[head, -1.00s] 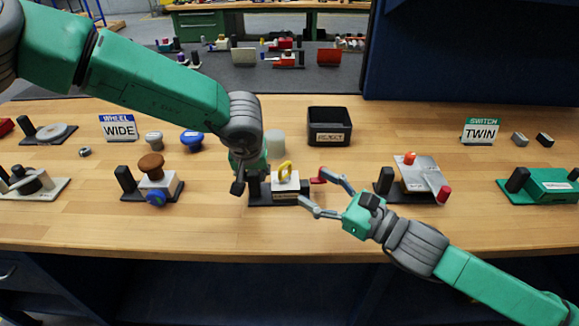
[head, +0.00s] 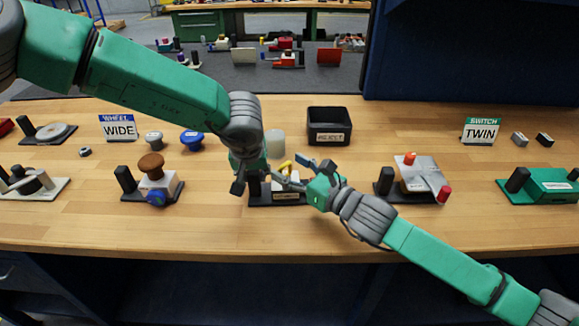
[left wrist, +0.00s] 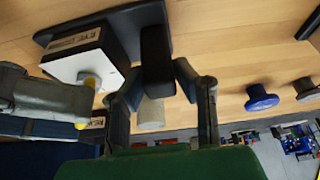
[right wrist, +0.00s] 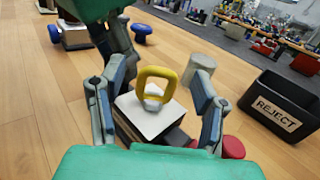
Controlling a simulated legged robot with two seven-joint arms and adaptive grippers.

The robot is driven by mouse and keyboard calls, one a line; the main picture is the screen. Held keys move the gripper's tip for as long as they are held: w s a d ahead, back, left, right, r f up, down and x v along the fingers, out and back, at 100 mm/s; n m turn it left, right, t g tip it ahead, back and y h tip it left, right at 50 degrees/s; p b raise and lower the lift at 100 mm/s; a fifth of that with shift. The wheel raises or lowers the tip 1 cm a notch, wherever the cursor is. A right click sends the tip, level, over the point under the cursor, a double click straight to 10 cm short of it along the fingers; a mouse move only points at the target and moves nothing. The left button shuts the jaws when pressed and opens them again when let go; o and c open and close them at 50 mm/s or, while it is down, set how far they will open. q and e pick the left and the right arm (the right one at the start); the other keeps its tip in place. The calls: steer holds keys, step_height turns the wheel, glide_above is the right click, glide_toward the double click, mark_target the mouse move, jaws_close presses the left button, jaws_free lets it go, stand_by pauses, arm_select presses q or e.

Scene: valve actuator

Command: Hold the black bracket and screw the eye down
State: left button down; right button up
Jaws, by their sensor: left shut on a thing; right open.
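The black bracket (left wrist: 157,60) is an upright post on the dark base beside a white block (left wrist: 95,62). My left gripper (head: 246,186) is shut on this post; its fingers flank it in the left wrist view. The yellow eye (right wrist: 155,84) stands upright on top of the white block. My right gripper (right wrist: 158,113) is open, with one finger on each side of the eye and block, and gaps show on both sides. In the head view, the right gripper (head: 292,171) partly hides the eye (head: 286,167) and block.
A black REJECT bin (head: 328,127) stands behind to the right. A pale cylinder (head: 275,143) is behind the fixture, and a red knob (right wrist: 232,147) lies close to my right finger. Other fixtures stand left (head: 157,178) and right (head: 418,180), with bare wood between.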

steer(key=shift+w+a, duration=0.1)
steer(key=shift+a, duration=0.05)
steer(key=shift+c, duration=0.3)
steer(key=c, duration=1.1)
steer(key=shift+a+t, duration=0.1)
steer(key=shift+t, duration=0.2)
